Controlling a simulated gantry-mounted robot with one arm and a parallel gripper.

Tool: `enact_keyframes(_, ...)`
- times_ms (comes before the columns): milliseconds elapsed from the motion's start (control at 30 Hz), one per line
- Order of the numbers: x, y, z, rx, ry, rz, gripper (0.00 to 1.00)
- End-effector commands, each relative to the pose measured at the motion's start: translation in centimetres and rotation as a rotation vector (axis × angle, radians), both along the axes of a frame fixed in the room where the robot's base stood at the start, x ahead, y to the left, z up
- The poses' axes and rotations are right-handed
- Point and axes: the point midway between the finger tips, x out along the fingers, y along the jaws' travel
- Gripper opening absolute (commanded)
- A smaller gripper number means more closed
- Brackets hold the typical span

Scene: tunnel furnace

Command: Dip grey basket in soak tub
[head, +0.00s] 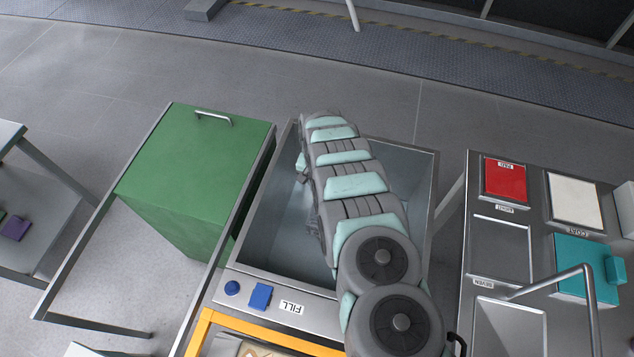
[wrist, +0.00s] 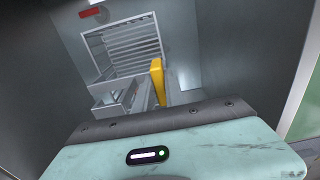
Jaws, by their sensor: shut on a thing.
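The soak tub is the grey metal tub (head: 405,172) in the middle of the head view, with a FILL label on its front ledge. My arm reaches over it and hides much of its inside. In the wrist view the grey basket (wrist: 125,48) shows as a slatted, box-like frame between grey walls. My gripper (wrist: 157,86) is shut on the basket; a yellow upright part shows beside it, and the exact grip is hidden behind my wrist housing. In the head view the basket and jaws are mostly covered by my arm.
A green lidded box (head: 200,160) stands close left of the tub. A blue button (head: 232,288) and blue switch (head: 261,296) sit on the front ledge. A yellow frame (head: 270,335) is in front. A steel bench (head: 500,245) with red, white and teal lids is at right.

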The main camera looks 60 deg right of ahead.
Motion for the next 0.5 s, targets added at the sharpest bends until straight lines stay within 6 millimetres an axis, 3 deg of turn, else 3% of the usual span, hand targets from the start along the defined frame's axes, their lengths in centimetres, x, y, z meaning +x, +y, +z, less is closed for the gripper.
enact_keyframes(33, 0.0, -0.1, -1.2, -0.003, -0.002, -0.001, 0.00)
enact_keyframes(500, -0.1, -0.1, -7.6, -0.001, 0.001, -0.001, 0.00)
